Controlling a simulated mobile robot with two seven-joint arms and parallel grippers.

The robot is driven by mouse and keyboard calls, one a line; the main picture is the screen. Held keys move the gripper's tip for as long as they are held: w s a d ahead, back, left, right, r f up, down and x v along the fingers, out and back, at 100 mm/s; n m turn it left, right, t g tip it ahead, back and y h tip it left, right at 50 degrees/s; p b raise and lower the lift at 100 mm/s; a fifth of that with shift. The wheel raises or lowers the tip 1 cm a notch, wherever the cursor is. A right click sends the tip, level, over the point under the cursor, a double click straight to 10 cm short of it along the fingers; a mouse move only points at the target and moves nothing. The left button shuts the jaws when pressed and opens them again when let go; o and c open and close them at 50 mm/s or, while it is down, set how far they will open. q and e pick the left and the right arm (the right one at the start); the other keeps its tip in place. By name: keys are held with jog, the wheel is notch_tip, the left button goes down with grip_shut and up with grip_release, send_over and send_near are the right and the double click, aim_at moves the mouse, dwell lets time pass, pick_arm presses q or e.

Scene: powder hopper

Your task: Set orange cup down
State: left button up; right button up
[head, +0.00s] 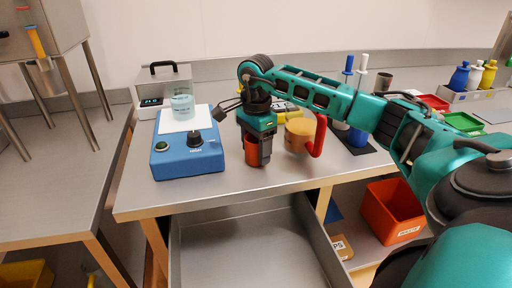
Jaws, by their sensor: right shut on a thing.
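My right gripper (258,150) points down over the front part of the steel counter (205,192). It is shut on the orange cup (251,152), which shows as a red-orange strip between and beside the dark fingers. The fingers hide most of the cup. It looks upright and low over the counter near its front edge; I cannot tell whether its base touches. My left gripper is not in view.
A blue stirrer (187,158) with a glass beaker (182,105) stands left of the gripper. A tan-orange vessel (298,135) with a red handle (318,138) stands close on the right. An open steel drawer (245,245) lies below the counter edge. An orange waste bin (393,212) is lower right.

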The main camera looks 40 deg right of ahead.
jog(key=shift+f, duration=0.2)
jog(key=o, duration=1)
jog(key=shift+r, duration=0.1)
jog(key=shift+o, duration=0.2)
notch_tip(320, 180, up, 12)
jog(key=shift+r+p, duration=0.2)
jog(key=shift+p, duration=0.2)
